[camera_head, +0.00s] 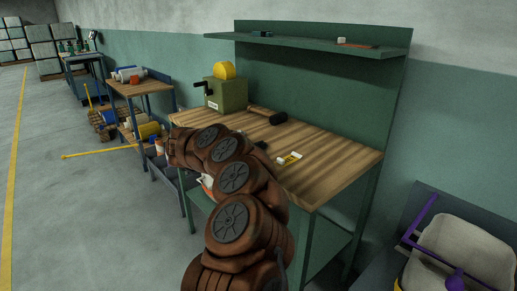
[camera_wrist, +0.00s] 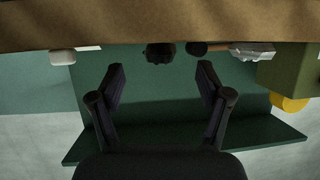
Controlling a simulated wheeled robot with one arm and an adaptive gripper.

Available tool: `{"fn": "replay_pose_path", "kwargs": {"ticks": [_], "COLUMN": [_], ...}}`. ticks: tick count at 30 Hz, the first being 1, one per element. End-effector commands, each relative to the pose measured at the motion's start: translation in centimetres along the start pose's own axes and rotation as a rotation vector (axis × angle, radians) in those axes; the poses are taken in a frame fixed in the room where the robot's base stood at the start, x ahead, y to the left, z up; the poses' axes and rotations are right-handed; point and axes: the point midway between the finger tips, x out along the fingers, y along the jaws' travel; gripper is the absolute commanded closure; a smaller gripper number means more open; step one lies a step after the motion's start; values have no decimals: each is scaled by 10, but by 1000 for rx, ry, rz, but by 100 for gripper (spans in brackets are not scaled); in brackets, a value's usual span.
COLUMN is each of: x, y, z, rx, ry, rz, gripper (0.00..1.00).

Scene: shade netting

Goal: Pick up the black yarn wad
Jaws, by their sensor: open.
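The black yarn wad (camera_wrist: 160,52) is a small dark, lumpy bundle on the wooden bench top, which appears upside down in the wrist view. In the head view a dark bit (camera_head: 262,145) beside my arm seems to be the wad, mostly hidden. My gripper (camera_wrist: 160,75) is open and empty. Its two dark fingers are spread, and the wad shows beyond them, roughly centred in the gap. The wad is apart from both fingers. In the head view my brown arm hides the gripper.
The wooden bench top (camera_head: 335,158) also bears a black-headed mallet (camera_head: 278,117), a green box (camera_head: 228,94) with a yellow roll (camera_head: 225,70), and a white-and-yellow item (camera_head: 289,159). A green shelf (camera_head: 310,42) overhangs the back. A silvery lump (camera_wrist: 252,51) lies near the box.

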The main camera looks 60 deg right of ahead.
Motion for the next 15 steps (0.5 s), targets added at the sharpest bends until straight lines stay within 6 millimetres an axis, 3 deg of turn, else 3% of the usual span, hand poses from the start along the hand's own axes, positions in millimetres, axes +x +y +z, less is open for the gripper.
{"fn": "replay_pose_path", "kwargs": {"ticks": [5,15], "x": [11,51], "y": [0,0], "z": [-1,-7], "rx": [1,3], "ry": [0,0], "rz": [-1,-3], "gripper": [23,23]}}
